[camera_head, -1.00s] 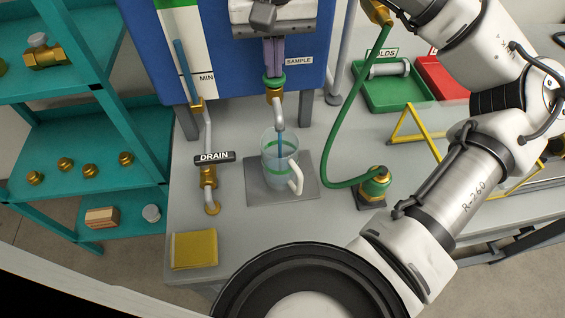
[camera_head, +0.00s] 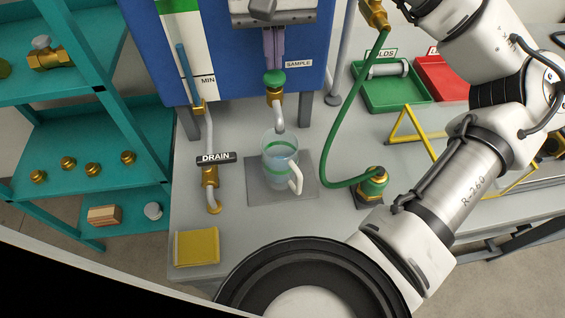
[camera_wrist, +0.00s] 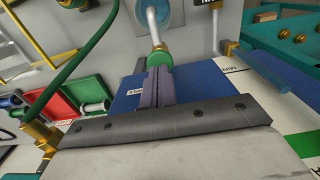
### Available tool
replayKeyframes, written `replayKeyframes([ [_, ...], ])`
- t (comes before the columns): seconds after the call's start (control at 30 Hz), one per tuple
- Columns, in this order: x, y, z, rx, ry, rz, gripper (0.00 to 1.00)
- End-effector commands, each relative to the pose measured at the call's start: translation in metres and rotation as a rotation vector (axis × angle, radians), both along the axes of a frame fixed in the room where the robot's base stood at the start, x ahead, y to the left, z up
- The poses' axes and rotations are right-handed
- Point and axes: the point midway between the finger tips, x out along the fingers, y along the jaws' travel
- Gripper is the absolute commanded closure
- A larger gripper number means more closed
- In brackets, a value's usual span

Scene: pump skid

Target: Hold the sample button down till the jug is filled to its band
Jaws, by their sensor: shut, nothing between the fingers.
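The sample button (camera_head: 274,78) is a green cap on a brass valve below the SAMPLE label (camera_head: 299,63). My gripper (camera_head: 273,62) is shut and empty, its purple fingertips just above the button; whether they touch it is unclear. In the wrist view my gripper (camera_wrist: 159,72) points at the green button (camera_wrist: 159,56). The clear jug (camera_head: 279,163) with a green band and white handle stands upright under the spout (camera_head: 279,118). It holds bluish water, with the surface seemingly near the band; the exact level is hard to tell. No stream leaves the spout.
A DRAIN valve (camera_head: 209,177) stands left of the jug, with a yellow sponge (camera_head: 196,247) in front. A green hose (camera_head: 345,110) curves down on the right. Green (camera_head: 390,88) and red (camera_head: 440,77) trays lie beyond it. The jug sits on a grey plate (camera_head: 306,188).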

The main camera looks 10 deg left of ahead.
Motion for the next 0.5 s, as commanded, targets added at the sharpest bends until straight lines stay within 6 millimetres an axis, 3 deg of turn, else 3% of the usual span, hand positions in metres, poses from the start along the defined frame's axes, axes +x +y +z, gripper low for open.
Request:
replayKeyframes([
  [0.27, 0.0, 0.0, 0.003, 0.0, 0.0, 0.0, 1.0],
  [0.5, 0.0, 0.0, 0.024, 0.0, -0.001, 0.001, 1.0],
])
